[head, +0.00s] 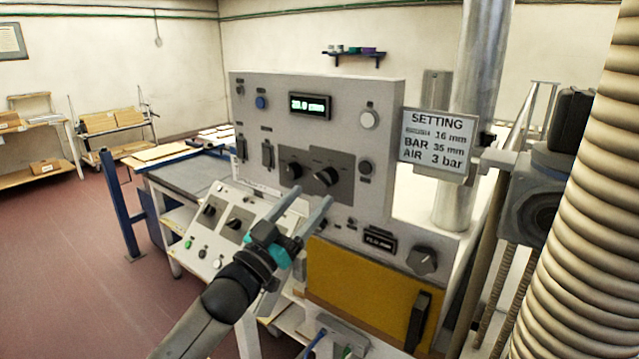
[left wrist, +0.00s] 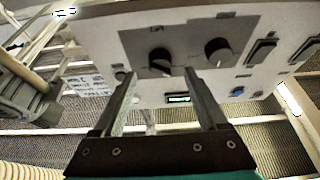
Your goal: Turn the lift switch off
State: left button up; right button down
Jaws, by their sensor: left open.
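A grey control panel (head: 250,95) carries a dark plate with two black rotary switches, a left one (head: 291,170) and a right one (head: 327,177). Their labels are too small to read, so I cannot tell which is the lift switch. The right switch's grip looks slanted. My left gripper (head: 316,194) is open in front of and just below the right switch. In the left wrist view, upside down to the panel, this right switch (left wrist: 160,62) appears between the open fingertips (left wrist: 161,74); contact cannot be told. The left switch (left wrist: 217,52) is beside them. My right gripper is not seen.
Two rocker switches (head: 267,153), a blue button (head: 261,102), a lit display (head: 310,106) and a white button (head: 369,119) surround the plate. A setting sign (head: 437,140) stands right. A sloped lower console (head: 235,225) and yellow panel (head: 365,285) lie below.

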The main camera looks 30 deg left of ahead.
aim_at(323, 183)
pick_arm(q)
jog(key=shift+p+x, duration=0.35)
jog(key=shift+x, duration=1.9)
grip_shut()
